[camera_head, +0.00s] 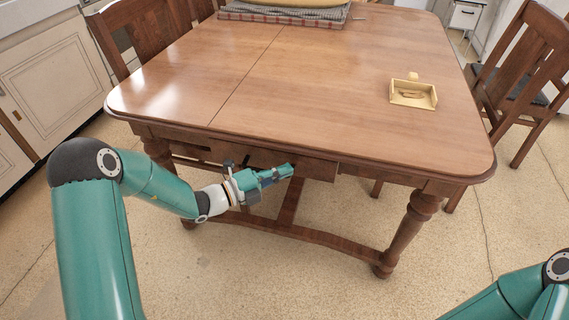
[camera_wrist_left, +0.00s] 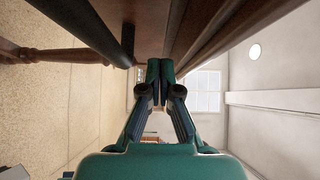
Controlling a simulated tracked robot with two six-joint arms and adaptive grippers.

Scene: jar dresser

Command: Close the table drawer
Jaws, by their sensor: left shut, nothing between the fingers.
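The wooden table (camera_head: 330,95) has a drawer (camera_head: 318,168) in its near side, under the tabletop edge. The drawer front seems to stand a little out from the apron; how far is hard to tell, and my left gripper hides part of it. My left gripper (camera_head: 289,171) is shut and empty at the drawer front. In the left wrist view, its closed fingertips (camera_wrist_left: 160,68) point at brown wood under the table edge; I cannot tell whether they touch it. Part of my right arm shows at the lower right; its gripper is out of view.
A small yellow tray (camera_head: 413,95) stands on the tabletop at the right. A checked cloth-lined basket (camera_head: 285,14) is at the far edge. Chairs (camera_head: 525,75) stand beside the table. A table leg (camera_head: 408,230) and low stretcher are below. The floor in front is clear.

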